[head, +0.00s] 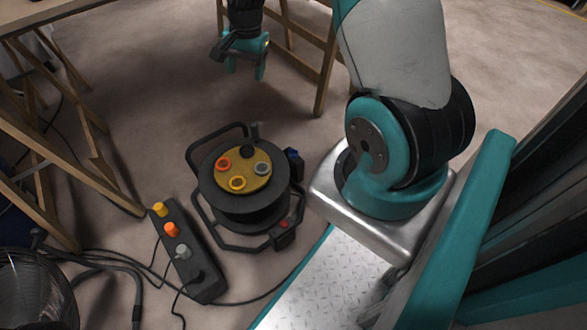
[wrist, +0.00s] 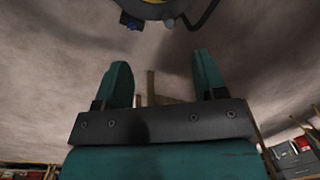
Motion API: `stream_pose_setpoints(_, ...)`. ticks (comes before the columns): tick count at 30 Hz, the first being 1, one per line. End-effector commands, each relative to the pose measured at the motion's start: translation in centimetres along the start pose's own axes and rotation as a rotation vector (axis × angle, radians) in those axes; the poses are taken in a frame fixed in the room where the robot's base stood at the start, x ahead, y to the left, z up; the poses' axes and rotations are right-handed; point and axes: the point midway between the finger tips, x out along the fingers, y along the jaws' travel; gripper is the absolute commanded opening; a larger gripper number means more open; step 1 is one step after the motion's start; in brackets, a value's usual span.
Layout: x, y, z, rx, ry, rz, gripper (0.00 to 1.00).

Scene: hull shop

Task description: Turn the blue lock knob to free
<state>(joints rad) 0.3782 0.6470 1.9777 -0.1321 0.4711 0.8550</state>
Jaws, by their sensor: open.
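A cable reel (head: 240,215) with a yellow face of several round sockets stands on the floor in a black tube frame. The blue lock knob (head: 293,154) sits at the right side of its frame. A small blue part, likely the same knob (wrist: 131,21), shows at the top of the wrist view, beside the cut-off reel. How the knob is turned is too small to tell. My gripper (head: 246,72) is open and empty, above and behind the reel, clear of the knob. Its two teal fingers (wrist: 160,68) stand apart in the wrist view.
A power strip (head: 190,255) with yellow, orange and grey plugs lies left of the reel, with cables around it. A wooden trestle (head: 60,140) stands at the left; another leg (head: 326,75) stands behind. A red switch (head: 284,224) is on the reel's frame.

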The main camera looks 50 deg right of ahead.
Motion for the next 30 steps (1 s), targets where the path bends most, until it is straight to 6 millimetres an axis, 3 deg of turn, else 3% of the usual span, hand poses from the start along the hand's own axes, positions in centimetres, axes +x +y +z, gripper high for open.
stream_pose_setpoints(1,6.2,1.9,-2.6,0.105,0.008,0.018,0.65)
stream_pose_setpoints(3,11.0,4.0,-5.6,0.242,0.026,0.038,0.65)
stream_pose_setpoints(6,16.6,7.0,-8.9,0.408,0.051,0.061,0.65)
stream_pose_setpoints(9,20.5,9.4,-11.0,0.528,0.069,0.077,0.65)
stream_pose_setpoints(13,23.1,11.1,-12.4,0.614,0.085,0.088,0.65)
stream_pose_setpoints(20,25.8,11.9,-12.8,0.639,0.087,0.094,0.65)
stream_pose_setpoints(30,33.5,12.7,-13.2,0.636,0.087,0.093,0.65)
